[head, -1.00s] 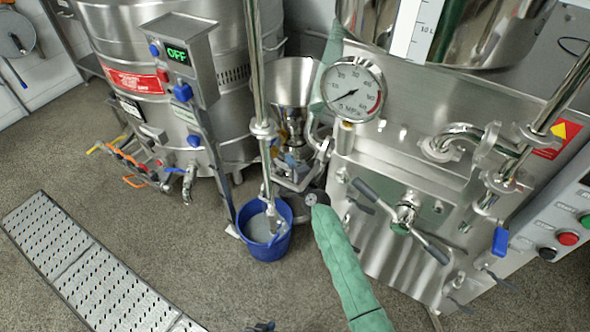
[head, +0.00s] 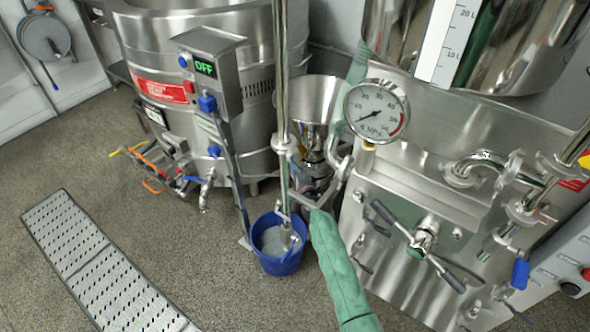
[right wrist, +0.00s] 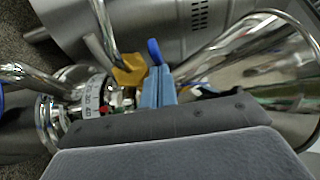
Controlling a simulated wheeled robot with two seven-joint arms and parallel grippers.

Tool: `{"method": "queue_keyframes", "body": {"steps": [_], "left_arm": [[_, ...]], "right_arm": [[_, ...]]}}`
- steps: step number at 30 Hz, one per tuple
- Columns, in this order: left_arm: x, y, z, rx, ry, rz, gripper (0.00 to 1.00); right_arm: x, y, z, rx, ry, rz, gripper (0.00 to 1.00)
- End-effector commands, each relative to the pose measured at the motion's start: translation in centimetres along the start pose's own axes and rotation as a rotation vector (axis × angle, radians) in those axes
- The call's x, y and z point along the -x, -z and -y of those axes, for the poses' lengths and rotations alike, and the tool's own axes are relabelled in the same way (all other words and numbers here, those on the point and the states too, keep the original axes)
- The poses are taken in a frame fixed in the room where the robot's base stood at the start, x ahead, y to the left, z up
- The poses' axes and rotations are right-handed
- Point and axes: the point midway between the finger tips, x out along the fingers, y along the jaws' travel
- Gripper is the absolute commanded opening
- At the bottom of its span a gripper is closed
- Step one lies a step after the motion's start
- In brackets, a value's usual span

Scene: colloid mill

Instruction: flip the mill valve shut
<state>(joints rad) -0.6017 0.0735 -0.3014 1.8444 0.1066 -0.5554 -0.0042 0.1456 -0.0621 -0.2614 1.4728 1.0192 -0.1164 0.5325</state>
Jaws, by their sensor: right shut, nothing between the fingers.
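The mill, with a steel funnel hopper (head: 310,98), stands in the gap between the big kettle and the gauge machine. My right gripper (right wrist: 158,88) is shut and empty, its fingers close together in the right wrist view. A blue lever tip (right wrist: 154,50), which looks like the valve handle, shows just beyond the fingertips, beside a yellow part (right wrist: 128,70). I cannot tell whether the fingers touch it. In the head view, my right gripper (head: 319,188) is low in front of the mill, mostly hidden among the steel parts. The valve is not clear there. My left gripper is not in view.
A blue bucket (head: 280,262) stands on the floor by a vertical steel pipe (head: 281,90). The pressure gauge (head: 376,110) and a T-handle (head: 422,243) stick out on the right. A kettle control box (head: 208,72) reads OFF. A perforated floor grate (head: 75,245) lies left.

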Motion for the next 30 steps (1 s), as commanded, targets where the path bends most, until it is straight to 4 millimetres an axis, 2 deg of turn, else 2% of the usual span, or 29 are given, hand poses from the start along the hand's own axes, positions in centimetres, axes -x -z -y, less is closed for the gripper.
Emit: {"method": "queue_keyframes", "body": {"steps": [8, 17, 22, 28, 29, 30], "left_arm": [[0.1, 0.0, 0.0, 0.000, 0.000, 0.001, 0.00], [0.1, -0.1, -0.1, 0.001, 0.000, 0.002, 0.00], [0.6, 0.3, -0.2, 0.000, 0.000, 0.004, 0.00], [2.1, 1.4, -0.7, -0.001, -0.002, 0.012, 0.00], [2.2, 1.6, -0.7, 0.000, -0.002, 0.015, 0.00], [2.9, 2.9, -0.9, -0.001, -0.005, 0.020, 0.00]], "right_arm": [[-2.1, -3.1, 0.1, -0.001, 0.001, 0.001, 0.00], [-2.1, -3.1, 0.1, 0.000, 0.000, 0.001, 0.00], [-2.1, -3.1, 0.7, 0.000, 0.001, 0.001, 0.00], [-2.1, -3.1, 2.8, 0.000, 0.001, 0.001, 0.00], [-2.1, -3.1, 2.6, 0.000, 0.000, 0.001, 0.00], [-2.1, -3.1, 2.8, 0.000, 0.000, 0.001, 0.00]]}}
